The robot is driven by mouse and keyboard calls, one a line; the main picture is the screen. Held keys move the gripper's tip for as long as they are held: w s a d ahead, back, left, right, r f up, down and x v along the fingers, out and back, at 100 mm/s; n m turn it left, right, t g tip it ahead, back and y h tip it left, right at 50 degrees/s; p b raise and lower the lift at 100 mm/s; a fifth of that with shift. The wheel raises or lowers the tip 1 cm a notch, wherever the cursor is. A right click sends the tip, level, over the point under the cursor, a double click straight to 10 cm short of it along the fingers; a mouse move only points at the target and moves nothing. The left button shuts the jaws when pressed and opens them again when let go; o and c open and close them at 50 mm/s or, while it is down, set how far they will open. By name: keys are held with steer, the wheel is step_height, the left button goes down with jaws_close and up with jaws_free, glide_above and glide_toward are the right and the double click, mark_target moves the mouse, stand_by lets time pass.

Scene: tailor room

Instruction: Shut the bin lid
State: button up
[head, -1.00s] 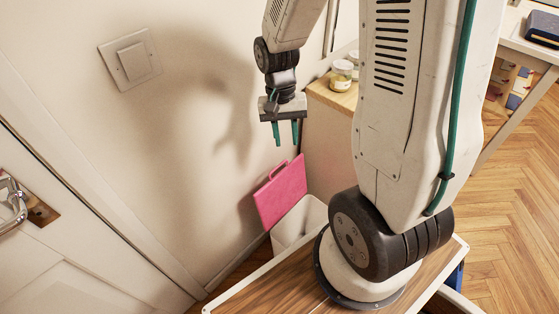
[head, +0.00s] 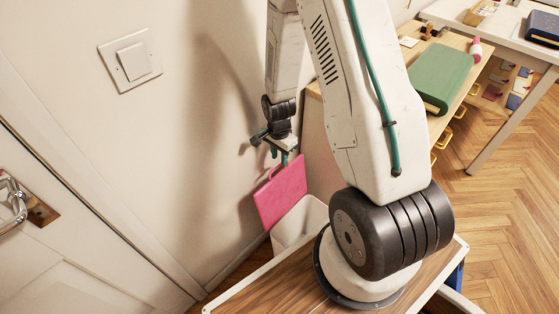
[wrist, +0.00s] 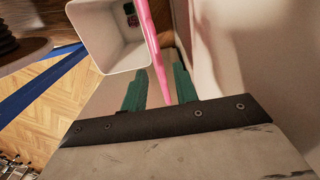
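The white bin (head: 299,222) stands beside the wall, and its open mouth also shows in the wrist view (wrist: 108,38). Its pink lid (head: 281,193) stands raised, with a handle cut-out near its top edge. In the wrist view the lid (wrist: 152,45) shows nearly edge-on, running down between the two green fingers. My gripper (head: 280,157) is at the lid's top edge, pointing down. Its fingers (wrist: 159,70) are apart, one on each side of the lid, with gaps visible. Part of the fingers is hidden behind the lid in the head view.
The wall with a light switch (head: 131,60) is close behind the lid. A wooden-topped cabinet with a green book (head: 441,77) stands to the right of the bin. A door (head: 60,270) is at the left.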

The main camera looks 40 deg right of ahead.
steer(key=shift+f, duration=1.35)
jaws_close()
steer(key=shift+s, duration=0.1)
